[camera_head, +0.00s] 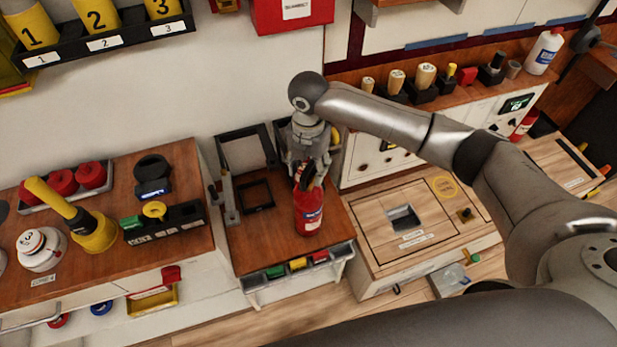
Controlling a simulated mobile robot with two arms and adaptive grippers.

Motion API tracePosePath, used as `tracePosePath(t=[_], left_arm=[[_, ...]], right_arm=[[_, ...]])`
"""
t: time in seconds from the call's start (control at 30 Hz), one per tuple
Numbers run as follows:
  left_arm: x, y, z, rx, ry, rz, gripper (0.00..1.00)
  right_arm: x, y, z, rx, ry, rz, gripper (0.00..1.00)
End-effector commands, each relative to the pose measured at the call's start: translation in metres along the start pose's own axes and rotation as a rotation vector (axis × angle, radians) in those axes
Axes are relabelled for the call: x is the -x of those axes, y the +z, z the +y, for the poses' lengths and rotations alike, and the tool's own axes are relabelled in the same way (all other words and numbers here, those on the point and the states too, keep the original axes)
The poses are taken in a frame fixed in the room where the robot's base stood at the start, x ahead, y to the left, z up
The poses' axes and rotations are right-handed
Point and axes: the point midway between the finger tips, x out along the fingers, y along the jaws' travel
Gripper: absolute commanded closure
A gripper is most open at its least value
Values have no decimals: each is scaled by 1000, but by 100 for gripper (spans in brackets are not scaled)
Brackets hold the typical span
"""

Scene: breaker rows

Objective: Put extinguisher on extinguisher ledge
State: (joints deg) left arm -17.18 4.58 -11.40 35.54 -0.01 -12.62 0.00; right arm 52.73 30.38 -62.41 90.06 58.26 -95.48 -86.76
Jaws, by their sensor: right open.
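A red fire extinguisher (309,211) with a black top and a white-blue label stands upright on the low wooden table in the middle of the head view. My right gripper (310,178) comes down from above, its fingers open around or beside the extinguisher's black top; the exact contact is hidden. I cannot tell which surface is the extinguisher ledge. My left gripper does not show.
Black frames (256,193) stand on the low table (255,240) left of the extinguisher. A left bench (150,245) holds a yellow tool and black devices. A wooden-topped cabinet (380,250) stands at right. A shelf (440,105) holds small items and a white bottle.

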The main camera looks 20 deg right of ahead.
Motion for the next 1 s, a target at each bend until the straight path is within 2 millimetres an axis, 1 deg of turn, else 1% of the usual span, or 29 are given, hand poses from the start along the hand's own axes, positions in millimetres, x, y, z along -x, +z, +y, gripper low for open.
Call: tracePosePath(t=[0.03,0.1,0.2,0.3,0.4,0.53,1.0], left_arm=[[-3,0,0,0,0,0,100],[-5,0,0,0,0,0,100],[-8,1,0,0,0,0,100],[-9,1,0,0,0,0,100],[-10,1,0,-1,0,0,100],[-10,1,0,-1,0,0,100],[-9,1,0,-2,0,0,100]], right_arm=[[11,1,0,1,4,-3,52],[26,1,1,0,4,-2,52],[44,0,0,1,2,-2,52],[57,0,0,-1,1,-1,52],[64,0,0,0,0,0,52],[68,0,0,0,-2,1,52],[66,-1,0,-3,0,2,52]])
